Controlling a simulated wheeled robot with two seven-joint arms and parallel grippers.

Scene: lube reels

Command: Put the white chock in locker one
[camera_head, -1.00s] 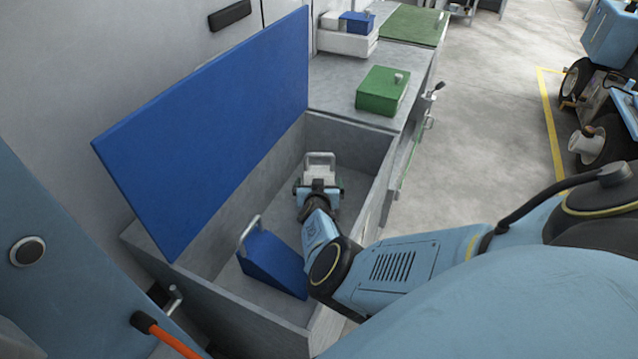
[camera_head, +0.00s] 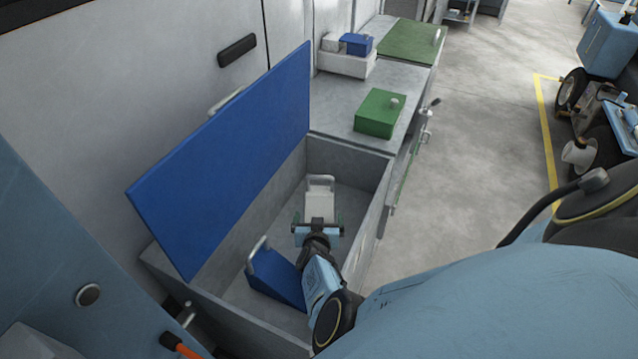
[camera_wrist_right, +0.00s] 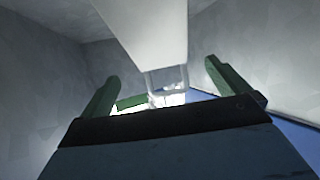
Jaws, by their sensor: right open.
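The white chock (camera_head: 320,206) stands inside an open grey locker (camera_head: 348,157), towards its far end, with its pale handle up. In the right wrist view the chock (camera_wrist_right: 150,28) fills the top middle. My right gripper (camera_head: 318,220) is inside the locker on the near side of the chock. Its green fingers are spread wide with nothing between them, as the right wrist view (camera_wrist_right: 164,88) also shows. Whether a fingertip touches the chock is unclear. The locker's blue lid (camera_head: 235,150) is raised. No locker number is readable. My left gripper is out of view.
A blue chock (camera_head: 275,280) with a handle lies in the near part of the locker, beside my right arm. A green box (camera_head: 376,118) and a white tray (camera_head: 345,64) sit on the grey counter beyond.

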